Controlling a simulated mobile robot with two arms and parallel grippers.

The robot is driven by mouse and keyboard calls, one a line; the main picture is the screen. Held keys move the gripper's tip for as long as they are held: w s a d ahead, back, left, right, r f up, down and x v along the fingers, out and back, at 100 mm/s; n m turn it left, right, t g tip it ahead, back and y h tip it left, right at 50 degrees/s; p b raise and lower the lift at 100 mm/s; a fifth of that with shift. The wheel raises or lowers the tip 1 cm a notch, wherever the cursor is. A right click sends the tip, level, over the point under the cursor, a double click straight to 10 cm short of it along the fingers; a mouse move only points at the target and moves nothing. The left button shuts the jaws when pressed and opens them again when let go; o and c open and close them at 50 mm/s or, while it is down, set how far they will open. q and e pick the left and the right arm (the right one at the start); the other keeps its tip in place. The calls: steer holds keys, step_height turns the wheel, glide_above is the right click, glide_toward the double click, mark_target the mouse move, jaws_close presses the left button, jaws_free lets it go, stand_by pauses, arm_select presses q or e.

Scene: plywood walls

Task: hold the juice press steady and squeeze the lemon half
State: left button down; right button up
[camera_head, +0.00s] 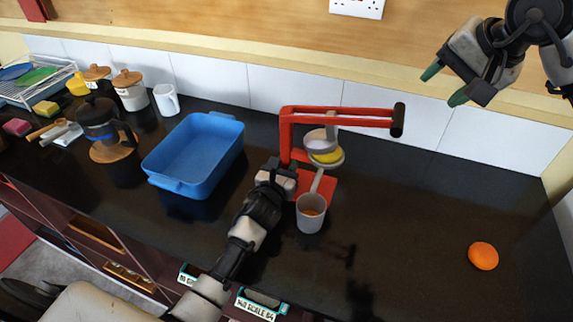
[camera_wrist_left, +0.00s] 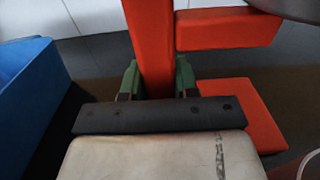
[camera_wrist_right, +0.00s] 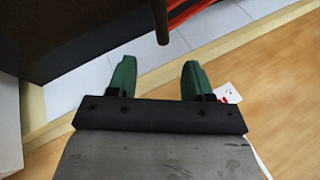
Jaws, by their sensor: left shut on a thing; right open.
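The red juice press (camera_head: 287,130) stands upright on the dark counter; its lever (camera_head: 365,113) reaches right and ends in a black grip. A yellow lemon half (camera_head: 327,157) sits in the press's grey cup, under the upper grey part. A grey cup (camera_head: 311,213) with something orange inside stands in front of the press base. My left gripper (camera_head: 283,170) is shut on the press's red upright, which also shows between green fingertips in the left wrist view (camera_wrist_left: 158,75). My right gripper (camera_head: 445,85) is open and empty, up and to the right of the lever's end.
A blue tub (camera_head: 165,181) stands left of the press. A French press (camera_head: 100,122), lidded jars (camera_head: 130,92), a white mug (camera_head: 167,99) and a dish rack (camera_head: 40,82) are further left. An orange (camera_head: 483,256) lies at right. The counter between press and orange is clear.

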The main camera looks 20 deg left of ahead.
mark_target(403, 115)
steer(key=w+a+f, duration=0.1)
steer(key=f, duration=0.2)
steer(key=w+a+f+n, duration=0.1)
steer(key=w+a+f, duration=0.1)
steer(key=f, duration=0.1)
steer(key=w+a+f+n, duration=0.1)
steer(key=f, duration=0.2)
steer(key=shift+w+a+f, duration=0.2)
steer(key=shift+f, duration=0.2)
arm_select(q)
steer(key=shift+f, duration=0.1)
arm_select(e)
steer(key=shift+c, duration=0.5)
jaws_close()
arm_select(q)
steer(key=shift+d, duration=0.1)
arm_select(e)
steer(key=shift+d+f, duration=0.15)
steer(key=shift+f, duration=0.65)
steer(key=shift+d+f, duration=0.15)
steer(key=shift+f, duration=0.75)
